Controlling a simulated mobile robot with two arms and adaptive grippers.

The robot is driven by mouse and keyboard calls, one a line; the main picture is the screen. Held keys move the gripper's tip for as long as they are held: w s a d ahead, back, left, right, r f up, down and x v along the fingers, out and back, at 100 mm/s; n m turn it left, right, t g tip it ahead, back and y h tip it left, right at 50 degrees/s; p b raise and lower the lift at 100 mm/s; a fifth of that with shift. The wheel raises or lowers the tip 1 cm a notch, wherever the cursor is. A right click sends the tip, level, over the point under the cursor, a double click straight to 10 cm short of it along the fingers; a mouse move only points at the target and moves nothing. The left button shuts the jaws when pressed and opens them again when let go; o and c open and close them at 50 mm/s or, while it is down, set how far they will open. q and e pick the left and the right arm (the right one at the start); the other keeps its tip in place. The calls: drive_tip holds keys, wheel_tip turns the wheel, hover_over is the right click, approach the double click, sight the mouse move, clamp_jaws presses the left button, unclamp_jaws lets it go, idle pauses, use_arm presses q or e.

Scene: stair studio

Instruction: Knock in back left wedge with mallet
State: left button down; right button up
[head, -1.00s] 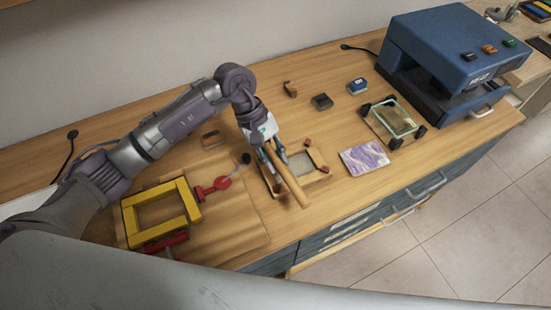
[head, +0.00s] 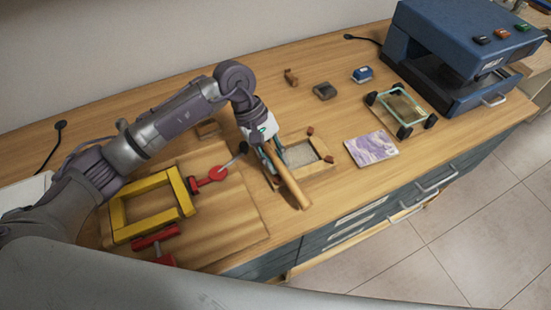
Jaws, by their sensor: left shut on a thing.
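My left gripper (head: 268,146) is shut on a long wooden piece, which looks like the mallet (head: 288,182). It slants down toward the bench's front edge, and I cannot make out which part of it is the head. A low wooden frame (head: 318,168) with a grey mesh inside lies under and right of the gripper. Two small red-brown wedges show at its right corners, the back right wedge (head: 310,131) and the front right wedge (head: 328,158). The gripper and mallet cover the frame's left side, so the back left wedge is hidden. My right gripper is not in view.
A yellow frame (head: 122,215) with red clamps (head: 207,179) lies left. A purple marbled sheet (head: 370,148), a wheeled rack (head: 379,96), small blocks (head: 325,91) and a blue heat press (head: 460,45) are right. The front edge is close.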

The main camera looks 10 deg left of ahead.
use_arm(q)
drive_tip(key=shift+w+r, duration=0.1)
drive_tip(key=shift+r, duration=0.05)
wheel_tip(320, 180, up, 6)
drive_tip(key=shift+f+p, duration=0.1)
drive_tip(key=shift+p, duration=1)
drive_tip(key=shift+a, duration=0.1)
